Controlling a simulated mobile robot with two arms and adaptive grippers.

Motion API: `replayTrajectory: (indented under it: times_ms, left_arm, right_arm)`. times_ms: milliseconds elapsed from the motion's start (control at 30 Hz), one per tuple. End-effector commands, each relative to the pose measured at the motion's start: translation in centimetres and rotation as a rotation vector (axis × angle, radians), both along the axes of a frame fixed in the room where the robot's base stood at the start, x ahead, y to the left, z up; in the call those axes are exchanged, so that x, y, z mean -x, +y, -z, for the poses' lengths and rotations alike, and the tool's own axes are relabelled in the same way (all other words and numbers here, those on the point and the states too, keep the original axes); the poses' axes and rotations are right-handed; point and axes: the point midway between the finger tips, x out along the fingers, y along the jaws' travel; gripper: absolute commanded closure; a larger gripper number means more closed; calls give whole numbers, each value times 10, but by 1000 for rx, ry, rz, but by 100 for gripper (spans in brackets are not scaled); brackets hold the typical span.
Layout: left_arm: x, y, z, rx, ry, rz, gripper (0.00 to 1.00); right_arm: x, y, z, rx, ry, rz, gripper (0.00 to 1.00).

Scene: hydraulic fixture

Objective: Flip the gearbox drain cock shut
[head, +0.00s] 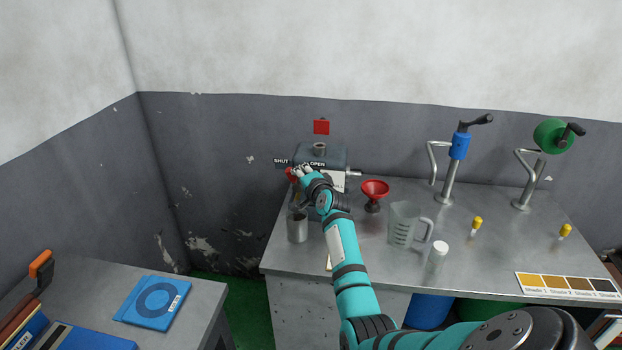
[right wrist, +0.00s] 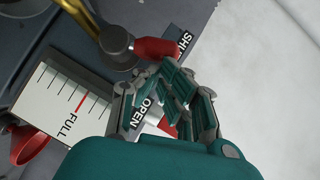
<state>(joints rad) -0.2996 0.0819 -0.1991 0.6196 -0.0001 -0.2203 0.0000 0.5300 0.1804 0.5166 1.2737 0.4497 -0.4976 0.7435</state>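The gearbox (head: 330,155) is a dark grey housing on the steel bench by the wall, with SHUT marked on its left and OPEN on its right. The drain cock's red handle (head: 290,173) points left, to the SHUT side. In the right wrist view the red handle (right wrist: 158,48) runs from its round pivot (right wrist: 117,42) toward the SHUT label (right wrist: 184,42). My right gripper (right wrist: 165,76) looks shut, its fingertips right at the handle's edge; I cannot tell whether they touch. The handle is not between the fingers. My left gripper is out of view.
A metal cup (head: 297,228) stands below the cock. A red funnel (head: 375,192), a clear jug (head: 404,224) and a white-capped bottle (head: 437,254) stand right of my arm. A white FULL gauge plate (right wrist: 60,102) is beside the cock.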

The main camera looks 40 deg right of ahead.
Motion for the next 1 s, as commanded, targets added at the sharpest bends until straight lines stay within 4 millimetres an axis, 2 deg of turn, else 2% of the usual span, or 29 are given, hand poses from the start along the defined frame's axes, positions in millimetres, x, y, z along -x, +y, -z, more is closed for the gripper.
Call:
replayTrajectory:
  times_ms: [133, 1000]
  left_arm:
    - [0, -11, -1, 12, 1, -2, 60]
    - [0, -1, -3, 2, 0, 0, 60]
  right_arm:
    - [-2, 1, -1, 1, -1, 2, 100]
    - [-3, 3, -1, -1, -1, 0, 100]
